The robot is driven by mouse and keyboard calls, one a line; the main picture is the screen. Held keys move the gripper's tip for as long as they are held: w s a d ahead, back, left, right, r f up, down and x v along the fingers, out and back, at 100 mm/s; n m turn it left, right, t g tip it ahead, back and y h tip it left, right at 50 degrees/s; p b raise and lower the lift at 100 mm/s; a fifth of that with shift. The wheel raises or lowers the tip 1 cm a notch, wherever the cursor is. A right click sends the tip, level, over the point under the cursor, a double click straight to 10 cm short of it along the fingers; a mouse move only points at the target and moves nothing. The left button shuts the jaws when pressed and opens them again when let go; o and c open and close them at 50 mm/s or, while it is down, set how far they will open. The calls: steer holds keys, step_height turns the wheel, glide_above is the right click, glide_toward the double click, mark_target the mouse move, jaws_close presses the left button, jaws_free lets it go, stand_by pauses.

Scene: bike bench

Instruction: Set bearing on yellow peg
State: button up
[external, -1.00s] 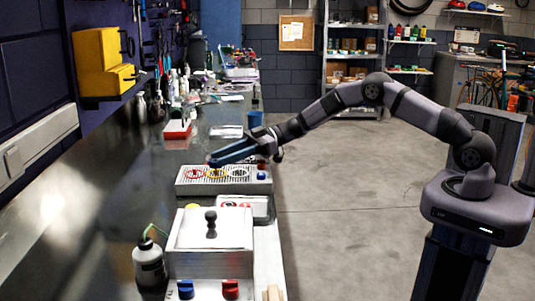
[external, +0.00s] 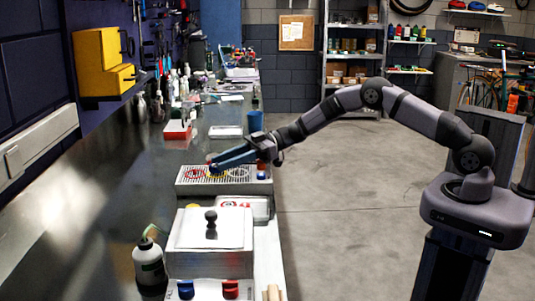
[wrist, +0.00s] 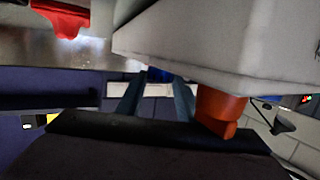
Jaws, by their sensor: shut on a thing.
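My gripper (external: 213,167) reaches in from the right with its long blue fingers low over the tray with round marked places (external: 187,182). Its tips are at the yellow place (external: 218,175), which the fingers partly cover; the peg itself is not clear. In the wrist view, the two fingers (wrist: 158,85) stand apart with a small blue piece (wrist: 158,75) between their far ends. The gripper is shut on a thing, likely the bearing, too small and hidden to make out. I cannot tell whether it touches the peg.
On the tray, a red place (external: 194,174) lies left and a white place (external: 238,175) right of the yellow one. A blue knob (external: 262,175) is at its right end. A white box with a black knob (external: 211,240) and a bottle (external: 149,263) stand nearer the camera.

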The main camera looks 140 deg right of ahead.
steer(key=shift+r+p, duration=0.8)
stand_by(0.8)
steer(key=shift+f+b, duration=0.5)
steer(key=shift+f, duration=0.3)
stand_by(0.5)
steer(key=o, duration=0.8)
steer(key=shift+c, duration=0.2)
steer(key=shift+s, duration=0.15)
steer(key=shift+p+v, duration=1.1)
steer(key=shift+v, duration=1.25)
steer(key=shift+p+v, duration=1.05)
steer(key=shift+v, duration=2)
